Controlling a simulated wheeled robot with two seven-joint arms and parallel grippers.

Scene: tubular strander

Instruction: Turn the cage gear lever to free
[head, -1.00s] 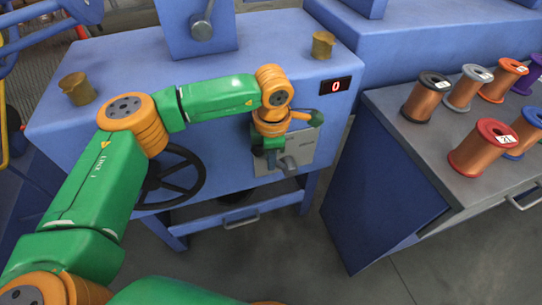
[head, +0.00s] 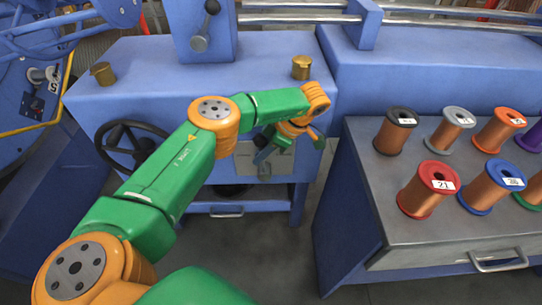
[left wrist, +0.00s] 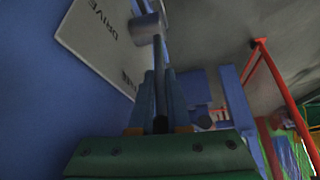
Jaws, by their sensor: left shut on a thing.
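The cage gear lever sits on a grey plate (head: 244,163) on the front of the blue machine cabinet. My left gripper (head: 262,154) is at this plate in the head view, tilted down to the left, and hides most of the lever. In the left wrist view, my left gripper (left wrist: 160,90) is shut on the dark rod of the lever (left wrist: 147,27), whose grey hub shows above the fingers. The plate (left wrist: 98,32) behind it reads "DRIVE"; a second label is partly hidden, so the lever's exact setting cannot be told. My right gripper is out of view.
A black handwheel (head: 130,145) is left of the plate, partly behind my arm. A bench (head: 400,228) with several wire spools stands at right. Brass cups (head: 301,67) sit on the cabinet top. Open floor lies between cabinet and bench.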

